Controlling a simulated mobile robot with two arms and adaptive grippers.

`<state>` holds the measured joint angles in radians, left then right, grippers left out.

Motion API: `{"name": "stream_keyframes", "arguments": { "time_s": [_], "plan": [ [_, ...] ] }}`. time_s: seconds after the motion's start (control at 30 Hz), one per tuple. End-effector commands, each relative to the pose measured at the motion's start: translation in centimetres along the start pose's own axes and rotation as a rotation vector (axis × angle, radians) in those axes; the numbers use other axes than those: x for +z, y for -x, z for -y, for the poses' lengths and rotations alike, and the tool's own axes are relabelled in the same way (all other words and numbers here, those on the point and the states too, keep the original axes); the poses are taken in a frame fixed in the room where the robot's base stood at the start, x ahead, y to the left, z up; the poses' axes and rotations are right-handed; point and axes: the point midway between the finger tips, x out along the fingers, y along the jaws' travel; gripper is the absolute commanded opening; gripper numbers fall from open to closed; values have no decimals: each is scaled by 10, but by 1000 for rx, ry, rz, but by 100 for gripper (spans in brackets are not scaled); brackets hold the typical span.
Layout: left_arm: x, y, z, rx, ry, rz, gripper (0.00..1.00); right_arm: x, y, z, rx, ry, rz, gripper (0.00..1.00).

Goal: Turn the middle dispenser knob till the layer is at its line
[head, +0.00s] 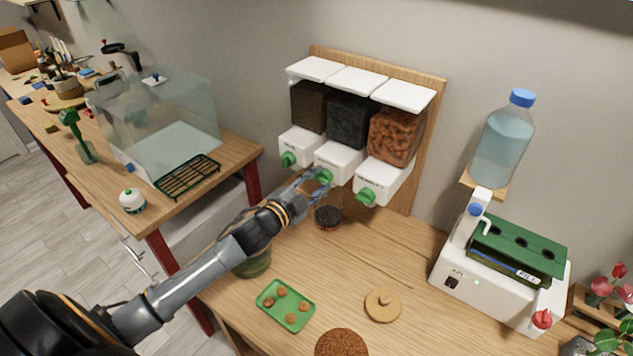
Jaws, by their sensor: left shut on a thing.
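The three-part dispenser hangs on a wooden board (427,150) on the wall. Its middle unit (347,120) has a clear hopper of black material and a white base with a green knob (325,176). My left gripper (319,184) is at this middle knob, shut on it, and its fingers partly cover it. The left unit's knob (289,159) and the right unit's knob (365,196) are free. Below the middle unit a small vessel with a dark layer on top (328,217) stands on the table. Its line cannot be made out. My right gripper is out of view.
My left arm crosses above the wooden table (350,260), partly covering a green pot (254,264). A green tray (286,304), a round wooden lid (383,304) and a brown mound (342,343) lie in front. A white machine (490,290) and water bottle (503,140) are at right.

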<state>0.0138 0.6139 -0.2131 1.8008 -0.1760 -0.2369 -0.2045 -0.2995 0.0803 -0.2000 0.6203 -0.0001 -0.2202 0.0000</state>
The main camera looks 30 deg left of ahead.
Motion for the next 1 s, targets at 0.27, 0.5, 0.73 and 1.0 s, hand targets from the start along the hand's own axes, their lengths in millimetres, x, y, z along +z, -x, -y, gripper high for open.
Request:
{"name": "stream_keyframes", "arguments": {
  "time_s": [0.27,0.5,0.73,1.0],
  "plan": [
    [0,0,1,-1,1,-1,58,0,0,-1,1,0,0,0],
    [0,0,0,0,1,0,58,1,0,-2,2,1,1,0],
    [1,22,-1,2,1,1,58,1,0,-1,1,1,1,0],
    [1,77,-2,3,3,2,58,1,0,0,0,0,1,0]
  ]
}}
